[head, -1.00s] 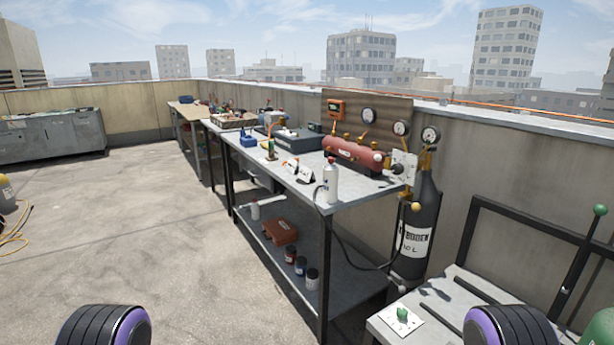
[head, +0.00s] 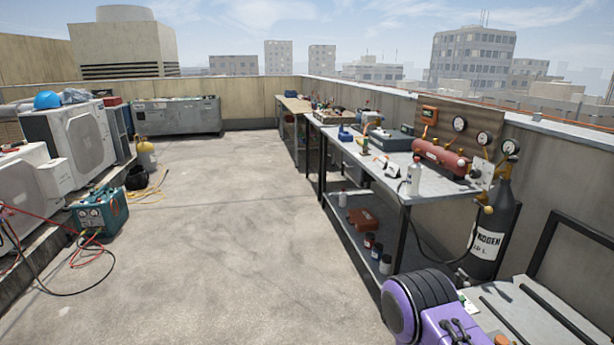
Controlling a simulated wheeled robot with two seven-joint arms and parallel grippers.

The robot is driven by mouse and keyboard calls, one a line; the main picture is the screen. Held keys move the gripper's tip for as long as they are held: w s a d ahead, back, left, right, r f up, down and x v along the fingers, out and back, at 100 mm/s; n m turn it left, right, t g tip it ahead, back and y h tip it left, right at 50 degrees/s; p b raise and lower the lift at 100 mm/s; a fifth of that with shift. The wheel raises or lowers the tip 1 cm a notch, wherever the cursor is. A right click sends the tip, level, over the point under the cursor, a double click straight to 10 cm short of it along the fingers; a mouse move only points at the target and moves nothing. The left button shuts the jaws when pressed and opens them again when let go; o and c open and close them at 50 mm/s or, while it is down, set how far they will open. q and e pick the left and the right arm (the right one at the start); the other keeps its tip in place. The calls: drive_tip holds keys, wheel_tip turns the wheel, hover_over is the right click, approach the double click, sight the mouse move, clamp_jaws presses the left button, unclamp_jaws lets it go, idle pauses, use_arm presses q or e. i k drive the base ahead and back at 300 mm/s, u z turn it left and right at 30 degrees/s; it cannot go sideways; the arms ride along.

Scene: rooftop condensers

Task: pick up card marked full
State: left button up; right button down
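Small white cards (head: 392,170) stand on the metal workbench (head: 433,186), behind a white bottle (head: 414,178). They are too small for me to read, so I cannot tell whether one is marked full. Neither of my grippers is in view. Only a purple and black part of my own arm shows at the bottom right.
A red tank (head: 440,157) and gauges (head: 459,124) are at the bench's back, with a dark nitrogen cylinder (head: 490,240) beside it. Condensers (head: 72,140), a teal machine (head: 100,210) and hoses lie left. The middle floor (head: 230,220) is clear.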

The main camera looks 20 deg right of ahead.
sight(393, 169)
drive_tip(key=k, duration=0.3)
drive_tip(key=u, duration=0.4)
drive_tip(key=i, duration=2.3)
drive_tip(key=z, duration=1.1)
drive_tip(key=i, duration=1.1)
drive_tip(key=z, duration=1)
